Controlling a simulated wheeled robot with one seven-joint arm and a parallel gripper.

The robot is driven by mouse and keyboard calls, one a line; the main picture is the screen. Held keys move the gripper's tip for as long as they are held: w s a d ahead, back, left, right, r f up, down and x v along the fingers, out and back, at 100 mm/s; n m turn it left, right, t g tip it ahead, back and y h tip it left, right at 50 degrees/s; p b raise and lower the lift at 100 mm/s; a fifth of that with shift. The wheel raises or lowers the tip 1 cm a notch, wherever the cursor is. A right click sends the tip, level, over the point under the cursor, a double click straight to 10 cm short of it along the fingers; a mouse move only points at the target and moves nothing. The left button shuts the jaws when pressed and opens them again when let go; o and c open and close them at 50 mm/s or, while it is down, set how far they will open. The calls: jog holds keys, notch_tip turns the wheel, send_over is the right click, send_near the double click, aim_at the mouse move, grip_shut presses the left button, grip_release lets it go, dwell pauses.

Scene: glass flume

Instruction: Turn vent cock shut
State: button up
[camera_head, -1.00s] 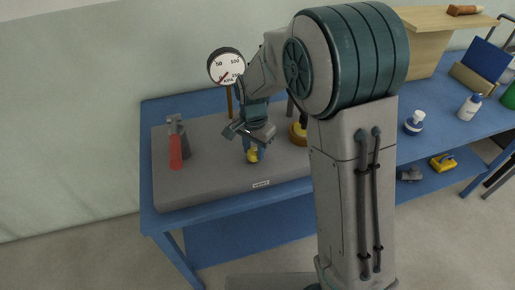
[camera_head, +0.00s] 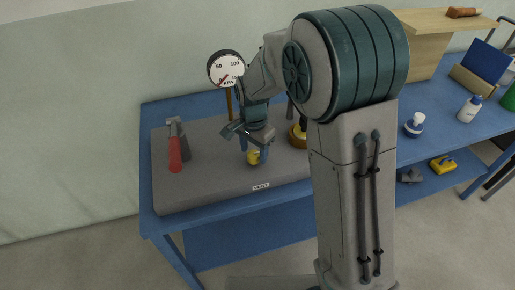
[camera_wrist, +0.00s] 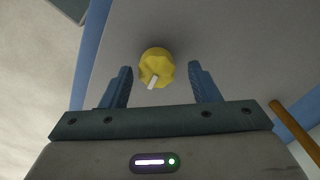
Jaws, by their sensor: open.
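A scalloped yellow knob (camera_head: 254,157), which I take to be the vent cock, stands on a grey raised board (camera_head: 210,190). In the wrist view the yellow knob (camera_wrist: 157,66) carries a white pointer mark slanting toward the lower left of the picture. My gripper (camera_head: 254,148) is just above it. In the wrist view my gripper's two blue fingers (camera_wrist: 163,85) are spread apart and empty. The knob lies ahead of the gap, slightly left of its middle. Neither finger appears to touch it.
A red-handled lever (camera_head: 175,155) stands at the board's left. A round kPa gauge (camera_head: 226,69) on a brown post rises behind the gripper. A brass-coloured round fitting (camera_head: 298,136) is close on the right, partly behind my arm. The board's front left is clear.

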aim_at(254, 153)
notch_tip(254, 153, up, 14)
dwell(0.6)
jog(key=shift+f, duration=0.1)
